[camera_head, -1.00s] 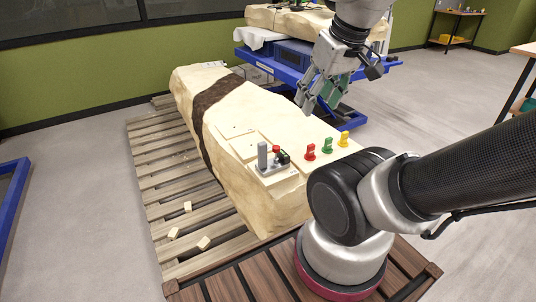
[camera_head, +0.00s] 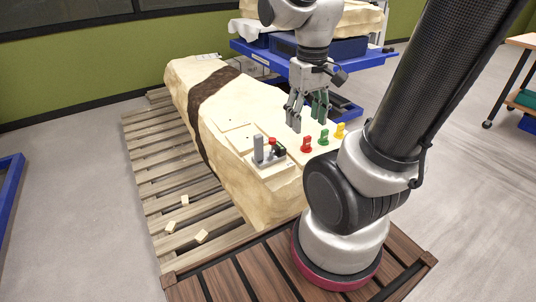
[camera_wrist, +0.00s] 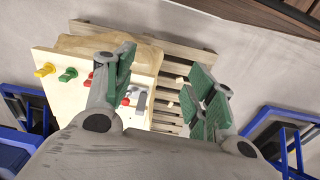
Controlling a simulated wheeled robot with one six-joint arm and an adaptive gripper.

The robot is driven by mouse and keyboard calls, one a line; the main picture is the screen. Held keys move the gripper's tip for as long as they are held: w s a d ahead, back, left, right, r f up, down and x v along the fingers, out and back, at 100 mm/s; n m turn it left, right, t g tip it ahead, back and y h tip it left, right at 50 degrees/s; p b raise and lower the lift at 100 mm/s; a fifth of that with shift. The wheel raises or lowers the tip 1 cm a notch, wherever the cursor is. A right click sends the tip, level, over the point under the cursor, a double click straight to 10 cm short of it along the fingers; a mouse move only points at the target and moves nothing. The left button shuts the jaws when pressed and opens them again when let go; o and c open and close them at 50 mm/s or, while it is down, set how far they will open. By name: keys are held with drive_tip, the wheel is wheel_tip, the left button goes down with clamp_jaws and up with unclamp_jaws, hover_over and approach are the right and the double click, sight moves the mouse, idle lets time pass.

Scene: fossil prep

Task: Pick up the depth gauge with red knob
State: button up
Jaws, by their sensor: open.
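A small red-knobbed piece (camera_head: 306,145) stands upright on the pale block, at the left of a row with a green one (camera_head: 323,137) and a yellow one (camera_head: 340,130). In the wrist view the green (camera_wrist: 67,75) and yellow (camera_wrist: 44,70) ones show at the left, and the red one is partly hidden by a finger. A grey fixture (camera_head: 270,164) with a post and another red knob (camera_head: 272,141) sits to their left. I cannot tell for sure which is the depth gauge. My gripper (camera_head: 308,117) is open, empty and pointing down, above and behind the row.
The long pale block (camera_head: 240,188) with a dark band (camera_head: 213,92) lies on a slatted wooden pallet (camera_head: 145,157). Small chips (camera_head: 201,236) lie on the pallet. A blue cart (camera_head: 290,71) stands behind my gripper.

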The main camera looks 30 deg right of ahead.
drive_tip(key=w+d+f, duration=0.2)
drive_tip(key=w+f, duration=0.7)
drive_tip(key=f, duration=0.5)
drive_tip(key=t, duration=0.6)
approach(259, 136)
drive_tip(key=s+x, duration=0.1)
drive_tip(key=x, duration=0.3)
drive_tip(key=shift+w+d+f+n, duration=0.15)
drive_tip(key=shift+w+f+n, duration=0.25)
drive_tip(key=shift+w, duration=0.2)
drive_tip(key=x, duration=0.7)
clamp_jaws()
drive_tip(key=shift+w, duration=0.1)
